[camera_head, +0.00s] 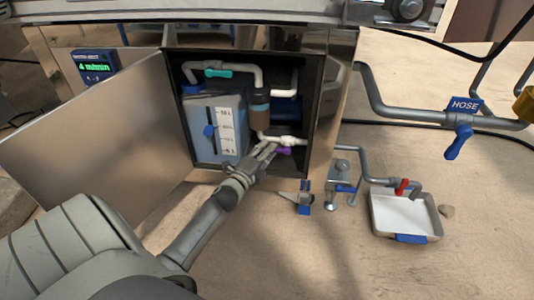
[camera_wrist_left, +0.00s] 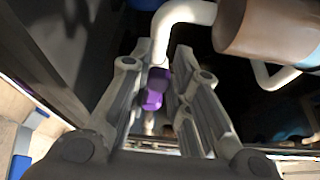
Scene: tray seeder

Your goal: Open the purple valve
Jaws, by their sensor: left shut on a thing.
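The purple valve (camera_head: 284,151) is a small handle on the white pipe (camera_head: 284,140) low inside the open cabinet. My left gripper (camera_head: 268,148) reaches into the cabinet from the front, with its fingertips at the valve. In the left wrist view, the purple handle (camera_wrist_left: 155,88) lies between the two fingers (camera_wrist_left: 160,78), which are closed in on it. The fingers hide part of the valve in the head view. My right gripper is not in view.
The cabinet door (camera_head: 95,150) stands open to the left. Inside are a tank (camera_head: 230,115) and a teal-handled pipe (camera_head: 218,72). To the right are a blue HOSE valve (camera_head: 459,142) and a red valve (camera_head: 402,187) over a white tray (camera_head: 385,215).

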